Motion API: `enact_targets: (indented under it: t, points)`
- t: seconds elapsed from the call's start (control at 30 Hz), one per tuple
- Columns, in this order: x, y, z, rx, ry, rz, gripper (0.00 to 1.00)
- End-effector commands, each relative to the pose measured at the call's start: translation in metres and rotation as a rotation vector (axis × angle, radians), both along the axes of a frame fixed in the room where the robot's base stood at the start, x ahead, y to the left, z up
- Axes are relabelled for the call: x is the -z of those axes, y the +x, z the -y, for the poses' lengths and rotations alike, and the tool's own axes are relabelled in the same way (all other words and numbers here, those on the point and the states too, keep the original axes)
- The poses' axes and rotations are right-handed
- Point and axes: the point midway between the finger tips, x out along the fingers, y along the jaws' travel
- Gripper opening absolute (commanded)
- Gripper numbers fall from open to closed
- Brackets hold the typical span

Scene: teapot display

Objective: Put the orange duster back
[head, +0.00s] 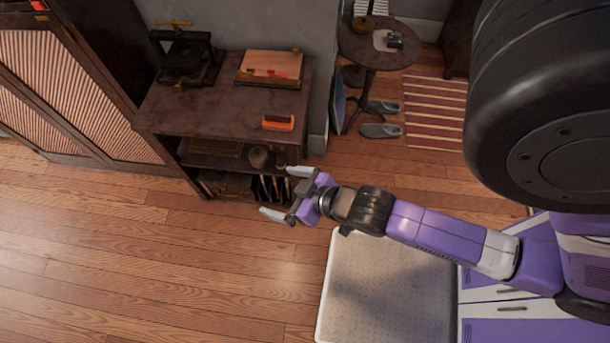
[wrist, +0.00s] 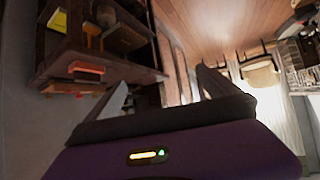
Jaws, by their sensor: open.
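The orange duster (head: 278,122) lies on top of the dark wooden cabinet, near its front right corner. It has an orange body with a darker part on top. In the wrist view an orange block that looks like the duster (wrist: 86,69) shows at the cabinet's edge at left. My gripper (head: 276,192) is open and empty, in front of the cabinet and lower right of the duster in the head view, apart from it. Both fingers also show in the wrist view (wrist: 162,90).
The cabinet top (head: 215,115) also holds a black press (head: 185,60) and a wooden board (head: 270,66). Its lower shelves hold a round pot (head: 258,157) and upright items. A round table (head: 375,45), slippers (head: 380,130) and a striped rug (head: 435,115) are at right. The floor at left is clear.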

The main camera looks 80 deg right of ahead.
Motion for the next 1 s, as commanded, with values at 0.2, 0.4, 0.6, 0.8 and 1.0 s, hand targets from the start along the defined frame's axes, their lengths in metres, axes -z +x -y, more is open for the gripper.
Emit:
enact_targets:
  t: [0.2, 0.4, 0.6, 0.8, 1.0]
  points:
    - [-0.083, -0.044, -0.068, -0.196, -0.026, 0.177, 1.0]
    - [-0.148, -0.068, -0.098, -0.285, -0.033, 0.304, 1.0]
    - [-0.171, -0.075, -0.105, -0.307, -0.035, 0.349, 1.0]
    - [-0.172, -0.075, -0.105, -0.307, -0.035, 0.351, 1.0]
    - [-0.157, -0.074, -0.105, -0.306, -0.035, 0.35, 1.0]
